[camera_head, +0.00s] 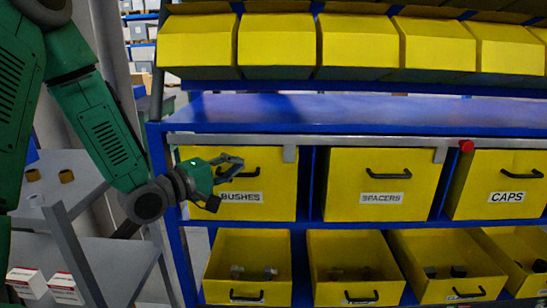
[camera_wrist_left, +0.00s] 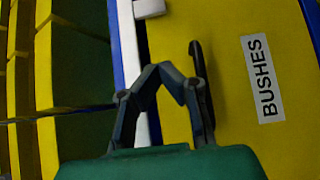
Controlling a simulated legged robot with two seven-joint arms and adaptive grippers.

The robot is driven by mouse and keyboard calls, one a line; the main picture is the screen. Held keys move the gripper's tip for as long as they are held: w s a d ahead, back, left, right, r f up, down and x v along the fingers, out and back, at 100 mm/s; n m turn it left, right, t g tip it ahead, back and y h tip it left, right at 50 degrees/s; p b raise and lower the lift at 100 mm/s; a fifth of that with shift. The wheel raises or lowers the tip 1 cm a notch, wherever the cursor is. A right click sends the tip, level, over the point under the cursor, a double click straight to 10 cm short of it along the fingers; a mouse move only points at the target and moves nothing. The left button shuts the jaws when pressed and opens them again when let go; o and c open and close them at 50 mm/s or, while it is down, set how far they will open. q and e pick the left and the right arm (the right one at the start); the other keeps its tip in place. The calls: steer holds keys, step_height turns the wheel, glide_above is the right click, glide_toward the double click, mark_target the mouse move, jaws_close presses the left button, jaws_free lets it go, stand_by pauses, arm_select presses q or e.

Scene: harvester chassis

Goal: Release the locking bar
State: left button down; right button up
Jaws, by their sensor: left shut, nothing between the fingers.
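The grey locking bar (camera_head: 340,140) runs level across the top fronts of the BUSHES, SPACERS and CAPS bins, with tabs hanging over the bin fronts. A red knob (camera_head: 466,146) sits near its right end. The bar also shows as a pale strip in the left wrist view (camera_wrist_left: 128,45). My left gripper (camera_head: 236,160) is in front of the yellow BUSHES bin (camera_head: 280,180), just below the bar and near the bin's black handle (camera_head: 248,172). In the left wrist view its fingers (camera_wrist_left: 170,75) are shut and empty beside the handle. My right gripper is out of view.
A blue rack (camera_head: 330,110) holds the bins, with yellow bins above and open bins (camera_head: 345,240) with parts below. A grey shelf cart (camera_head: 110,260) with small boxes stands at the left. The blue shelf above the bar is clear.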

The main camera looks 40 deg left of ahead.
mark_target(295, 157)
arm_select(q)
steer(key=w, duration=0.4)
steer(key=w+d, duration=0.1)
steer(key=w, duration=0.1)
steer(key=w+d, duration=0.2)
steer(key=shift+d+p, duration=0.3)
steer(key=shift+p, duration=0.1)
steer(key=shift+w+d, duration=0.3)
steer(key=shift+d, duration=0.05)
steer(key=w+d, duration=0.1)
steer(key=d, duration=0.1)
steer(key=w+d, duration=0.2)
